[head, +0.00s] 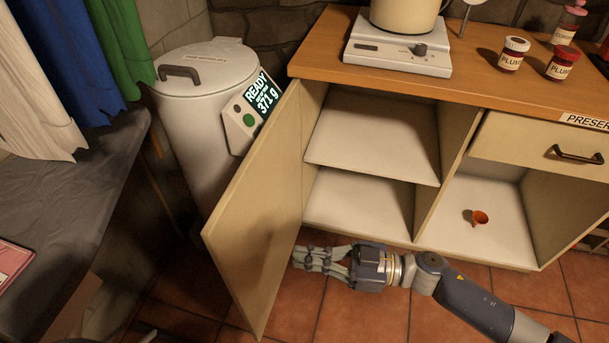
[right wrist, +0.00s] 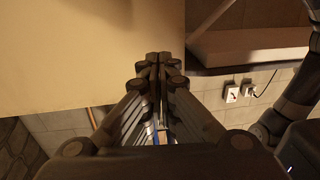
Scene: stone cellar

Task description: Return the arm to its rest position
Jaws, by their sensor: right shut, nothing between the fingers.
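My right gripper (head: 310,259) is low in front of the open cabinet in the head view, above the tiled floor. Its fingertips are close to the inner face of the open cabinet door (head: 254,205); I cannot tell whether they touch. In the right wrist view the fingers of the gripper (right wrist: 159,58) are together with nothing between them, and a plain pale panel fills the upper left. My right arm comes in from the lower right. My left gripper is not in view.
A hot plate (head: 400,55) with a pot (head: 405,14) and plum jars (head: 513,54) stand on top. A lidded bin (head: 205,120) with a display (head: 262,97) stands behind the door.

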